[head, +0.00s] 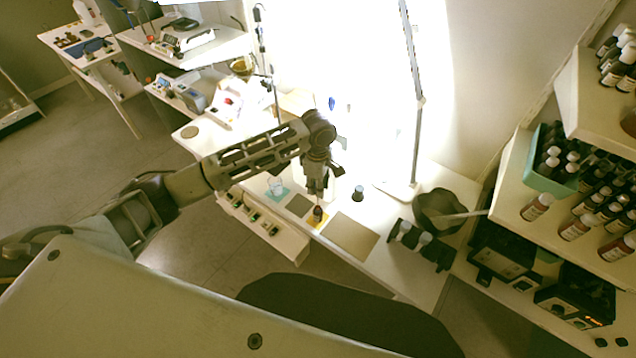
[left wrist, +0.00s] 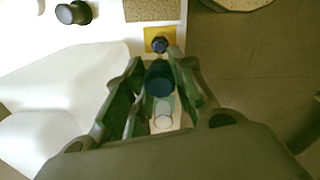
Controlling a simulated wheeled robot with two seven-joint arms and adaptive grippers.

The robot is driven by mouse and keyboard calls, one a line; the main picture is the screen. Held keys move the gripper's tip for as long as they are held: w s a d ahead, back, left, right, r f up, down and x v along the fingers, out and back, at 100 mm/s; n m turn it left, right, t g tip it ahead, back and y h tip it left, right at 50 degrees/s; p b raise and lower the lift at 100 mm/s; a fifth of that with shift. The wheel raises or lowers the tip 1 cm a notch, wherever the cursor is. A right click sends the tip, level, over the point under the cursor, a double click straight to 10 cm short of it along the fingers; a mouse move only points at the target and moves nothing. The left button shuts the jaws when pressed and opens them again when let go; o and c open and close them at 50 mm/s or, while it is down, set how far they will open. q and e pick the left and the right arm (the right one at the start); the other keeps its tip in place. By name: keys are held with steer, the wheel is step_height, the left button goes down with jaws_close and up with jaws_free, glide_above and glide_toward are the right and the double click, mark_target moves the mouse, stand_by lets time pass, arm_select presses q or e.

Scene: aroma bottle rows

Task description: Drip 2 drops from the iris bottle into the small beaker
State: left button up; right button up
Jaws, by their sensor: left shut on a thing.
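My left gripper (head: 318,188) points down over the row of small mats. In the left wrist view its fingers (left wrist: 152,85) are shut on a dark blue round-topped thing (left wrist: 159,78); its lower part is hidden. A small dark brown bottle (head: 318,214) shows just below the gripper at the yellow mat (head: 321,224); in the wrist view a dark-topped bottle (left wrist: 160,45) stands on that mat. No label is readable, so I cannot tell which is iris. The small clear beaker (head: 277,185) stands on the teal mat; it also shows in the wrist view (left wrist: 163,115). My right gripper is out of view.
A dark-capped item (head: 358,193) stands behind. A black rack (head: 420,246) and a dark bowl (head: 443,208) stand right. Bottle shelves (head: 510,200) are further right.

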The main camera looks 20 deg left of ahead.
mark_target(318, 202)
arm_select(q)
steer(key=shift+o, duration=0.3)
steer(key=shift+f, duration=0.45)
steer(key=c, duration=0.4)
steer(key=shift+f, duration=3.9)
